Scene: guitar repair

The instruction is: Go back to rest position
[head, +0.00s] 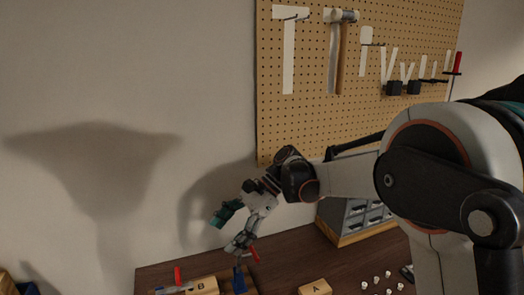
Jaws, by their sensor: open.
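My gripper (233,228) is in the lower middle of the head view, at the end of my arm, which reaches in from the right. Its fingers are apart, with a teal pad showing on the left finger. It is above the dark wooden workbench (285,272), close over a small blue object (239,281) and a red-tipped tool (254,253). I cannot tell whether it touches either one. Nothing is visible held between the fingers.
Wooden blocks marked B (202,286) and A (315,287) sit on the bench. A drawer cabinet (352,217) stands behind, near my arm. White knobs (376,280) lie at right. A pegboard (300,125) with tools covers the wall. Open air lies left of my gripper.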

